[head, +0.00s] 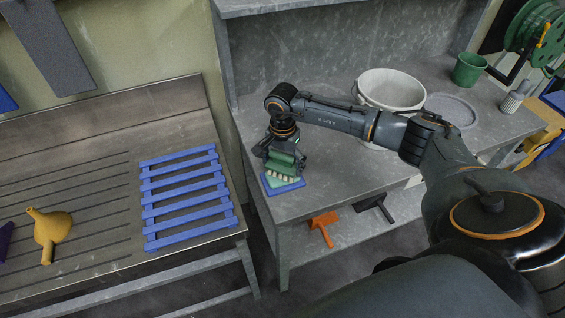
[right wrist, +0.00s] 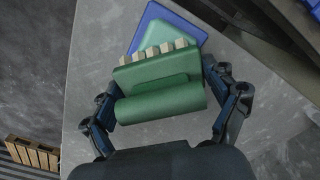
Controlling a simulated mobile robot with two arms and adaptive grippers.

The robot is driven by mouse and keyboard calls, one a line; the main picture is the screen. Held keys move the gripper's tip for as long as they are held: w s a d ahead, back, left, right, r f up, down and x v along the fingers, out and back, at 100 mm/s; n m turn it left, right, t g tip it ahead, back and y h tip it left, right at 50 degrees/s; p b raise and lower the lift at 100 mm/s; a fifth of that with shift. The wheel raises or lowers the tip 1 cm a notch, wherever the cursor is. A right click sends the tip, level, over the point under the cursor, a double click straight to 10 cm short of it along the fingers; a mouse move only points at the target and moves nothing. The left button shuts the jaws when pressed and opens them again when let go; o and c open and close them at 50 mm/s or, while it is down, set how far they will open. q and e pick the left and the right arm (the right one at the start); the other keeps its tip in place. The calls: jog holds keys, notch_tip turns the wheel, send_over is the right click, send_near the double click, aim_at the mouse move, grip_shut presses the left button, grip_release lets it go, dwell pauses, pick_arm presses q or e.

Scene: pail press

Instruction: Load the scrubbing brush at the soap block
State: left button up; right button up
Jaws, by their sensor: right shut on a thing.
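My right gripper (head: 280,158) is shut on the green scrubbing brush (head: 284,166) near the left front corner of the grey workbench. In the right wrist view, my right gripper's fingers (right wrist: 165,100) grip the brush (right wrist: 158,92) at both ends. Its pale bristle tufts (right wrist: 158,52) face the soap block. The pale green soap block (head: 285,180) lies on a blue tray (head: 270,190) on the bench; it also shows in the right wrist view (right wrist: 162,30), partly hidden by the brush. The bristles are at the block; I cannot tell whether they touch. My left gripper is not in view.
A white pail (head: 391,88), a grey round lid (head: 452,108) and a green cup (head: 469,69) stand farther right on the workbench (head: 340,180). A blue slatted rack (head: 186,195) and a yellow funnel (head: 52,228) lie on the left counter. Orange (head: 323,224) and black tools sit below the bench top.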

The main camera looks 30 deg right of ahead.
aim_at(282, 153)
jog(key=shift+f+b, duration=0.45)
dwell(1.0)
jog(key=shift+s+f+b, duration=0.1)
jog(key=shift+b, duration=0.2)
dwell(1.2)
jog(key=shift+r+p, duration=1.75)
jog(key=shift+r, duration=1.8)
